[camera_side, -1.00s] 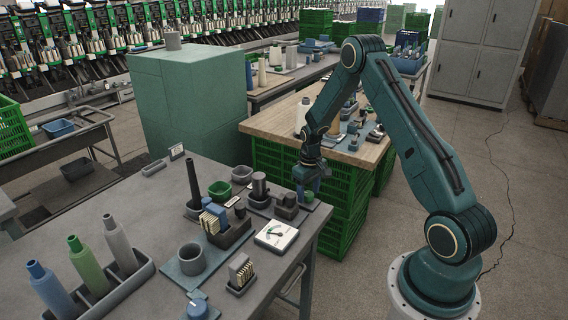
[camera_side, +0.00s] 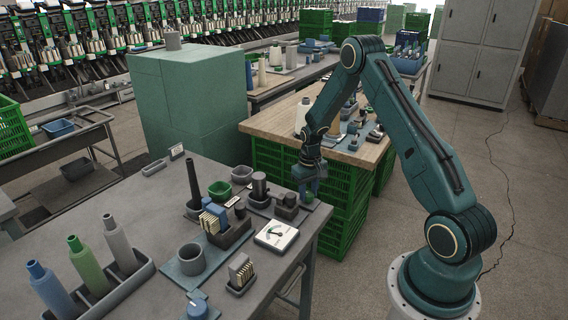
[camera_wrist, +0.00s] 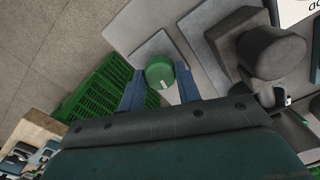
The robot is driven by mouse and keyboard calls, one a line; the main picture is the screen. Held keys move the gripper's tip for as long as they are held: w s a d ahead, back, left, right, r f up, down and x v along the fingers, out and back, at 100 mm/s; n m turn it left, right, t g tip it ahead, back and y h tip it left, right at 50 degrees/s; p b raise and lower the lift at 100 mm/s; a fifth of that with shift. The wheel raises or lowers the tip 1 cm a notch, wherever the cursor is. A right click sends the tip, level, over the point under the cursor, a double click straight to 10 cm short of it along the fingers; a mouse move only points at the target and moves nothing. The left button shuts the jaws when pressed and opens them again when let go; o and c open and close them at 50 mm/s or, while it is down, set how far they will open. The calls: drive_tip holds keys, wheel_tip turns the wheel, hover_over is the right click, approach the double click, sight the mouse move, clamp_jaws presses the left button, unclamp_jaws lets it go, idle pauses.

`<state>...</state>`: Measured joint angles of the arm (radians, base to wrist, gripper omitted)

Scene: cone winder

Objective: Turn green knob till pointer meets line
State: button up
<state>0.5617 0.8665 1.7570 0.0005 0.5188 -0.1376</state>
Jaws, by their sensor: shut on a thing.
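The green knob (camera_wrist: 160,72) shows in the wrist view between the two blue fingers of my gripper (camera_wrist: 160,88), with a pale pointer mark on its face. My gripper is shut on the knob. In the side view my gripper (camera_side: 307,188) points down at the table's right edge, and a little of the green knob (camera_side: 309,198) shows beside the fingers. The white dial gauge (camera_side: 276,235) with a dark needle and green arc lies on the table in front of the gripper. The line for the pointer is too small to tell.
Green crates (camera_side: 343,222) stand below, past the table edge.

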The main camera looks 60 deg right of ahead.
sight(308, 193)
drive_tip(key=shift+m, duration=1.3)
drive_tip(key=o, duration=1)
drive_tip(key=shift+c, duration=0.2)
wheel_tip(308, 193, up, 14)
